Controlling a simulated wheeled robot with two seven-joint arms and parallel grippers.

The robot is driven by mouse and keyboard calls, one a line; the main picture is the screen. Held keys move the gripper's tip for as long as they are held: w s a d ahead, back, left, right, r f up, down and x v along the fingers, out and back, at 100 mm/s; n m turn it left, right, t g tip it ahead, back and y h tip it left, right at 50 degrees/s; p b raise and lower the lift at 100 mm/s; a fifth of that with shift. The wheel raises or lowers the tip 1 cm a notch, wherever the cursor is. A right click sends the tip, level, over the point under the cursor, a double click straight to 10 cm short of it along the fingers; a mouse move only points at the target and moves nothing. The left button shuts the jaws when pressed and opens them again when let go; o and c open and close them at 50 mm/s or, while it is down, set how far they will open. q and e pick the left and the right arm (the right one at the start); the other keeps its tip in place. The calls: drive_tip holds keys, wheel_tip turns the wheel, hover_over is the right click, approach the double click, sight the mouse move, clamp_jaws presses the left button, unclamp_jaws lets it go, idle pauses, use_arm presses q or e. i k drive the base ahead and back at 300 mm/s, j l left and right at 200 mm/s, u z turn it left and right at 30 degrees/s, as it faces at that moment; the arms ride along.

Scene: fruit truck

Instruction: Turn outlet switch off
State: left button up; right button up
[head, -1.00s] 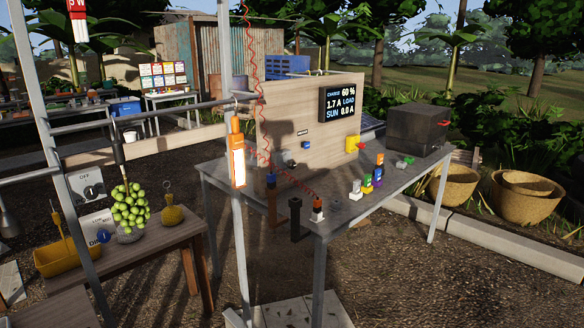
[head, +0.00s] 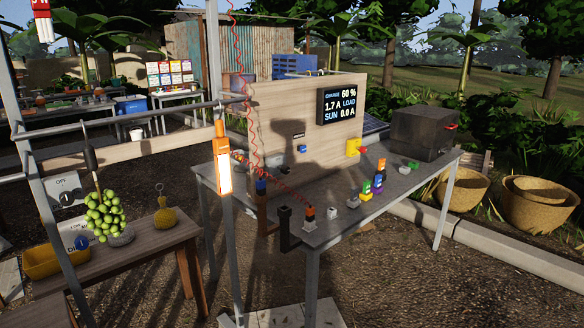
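An upright wooden panel (head: 272,115) stands on the grey metal table (head: 335,222). On its face is a small blue switch-like part (head: 301,148) under a small dark label (head: 298,135). To the right is a yellow box (head: 353,147) with a red knob (head: 363,149). I cannot tell for certain which of these is the outlet switch, nor its setting. A black display (head: 339,105) at the panel's upper right reads charge 60 %, 1.7 A load, sun 0.0 A. Neither of my grippers is in view. A dark shadow falls across the panel.
A lit orange lamp (head: 222,160) hangs by a metal post in front of the table's left end. A coiled red cord (head: 247,100) runs down to the tabletop. Small coloured blocks (head: 379,173) and a dark box (head: 424,133) stand on the table. A wooden bench (head: 140,255) is at left.

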sight(285, 170)
drive_tip(key=i+l, duration=0.2)
drive_tip(key=l, duration=0.2)
drive_tip(key=i+l+u, duration=0.1)
drive_tip(key=i+l, duration=0.35)
drive_tip(key=l, duration=0.3)
drive_tip(key=i+l+u, duration=0.1)
drive_tip(key=l, duration=0.3)
drive_tip(key=i+l, duration=0.25)
drive_tip(key=l, duration=0.2)
drive_tip(key=i+l+u, duration=0.1)
drive_tip(key=l, duration=0.3)
drive_tip(key=i+l, duration=0.3)
drive_tip(key=i+l+u, duration=0.1)
drive_tip(key=l, duration=0.45)
drive_tip(key=i, duration=0.05)
